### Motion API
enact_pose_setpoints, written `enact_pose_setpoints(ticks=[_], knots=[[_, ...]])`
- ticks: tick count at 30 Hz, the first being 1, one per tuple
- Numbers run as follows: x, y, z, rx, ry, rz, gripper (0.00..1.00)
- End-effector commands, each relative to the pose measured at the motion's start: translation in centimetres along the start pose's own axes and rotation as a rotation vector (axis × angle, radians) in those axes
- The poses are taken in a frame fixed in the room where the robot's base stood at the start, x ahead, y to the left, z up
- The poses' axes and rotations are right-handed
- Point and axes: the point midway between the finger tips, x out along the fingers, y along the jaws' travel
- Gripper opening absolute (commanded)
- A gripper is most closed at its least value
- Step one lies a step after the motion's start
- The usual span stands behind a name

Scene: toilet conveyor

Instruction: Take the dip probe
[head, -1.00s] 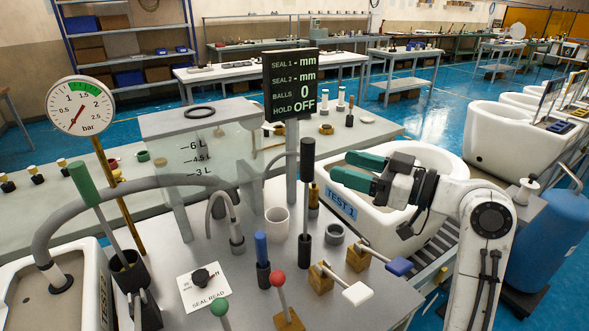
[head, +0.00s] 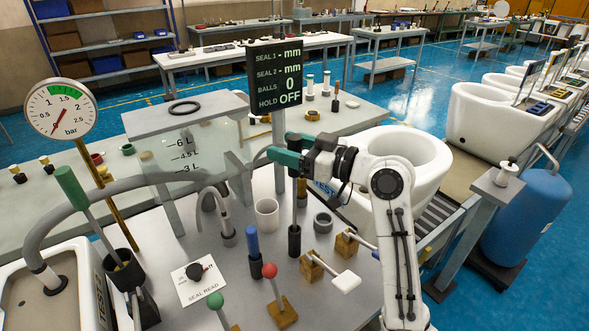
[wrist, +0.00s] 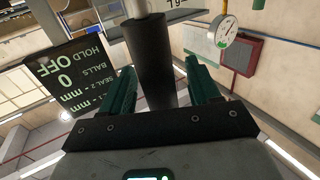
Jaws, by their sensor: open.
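What looks like the dip probe (head: 294,203) is an upright rod with a thick black grip. Its lower end stands in a dark holder (head: 294,241) on the grey bench. My gripper (head: 284,149) is open at the height of the grip, and its green fingers hide part of it in the head view. In the wrist view, the black grip (wrist: 152,62) lies between the two spread green fingers (wrist: 157,72). A gap shows on the right finger's side; contact on the left side cannot be told.
The readout board (head: 275,75) stands close behind the fingers. A white cup (head: 267,214), a blue-handled tool (head: 252,243), a grey ring (head: 323,223) and a white-ended lever (head: 346,281) stand around the holder. A white toilet bowl (head: 432,160) is at the right.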

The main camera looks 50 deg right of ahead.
Motion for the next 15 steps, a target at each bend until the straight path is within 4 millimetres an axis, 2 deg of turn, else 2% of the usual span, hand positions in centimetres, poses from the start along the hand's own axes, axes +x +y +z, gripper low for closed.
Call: enact_pose_setpoints(ticks=[3, 9, 15], knots=[[0.67, -0.04, -0.02, -0.001, 0.000, -0.001, 0.61], [0.69, -0.03, 0.06, -0.001, 0.000, 0.000, 0.61], [0.66, -0.02, 0.06, -0.001, 0.000, 0.000, 0.43]])
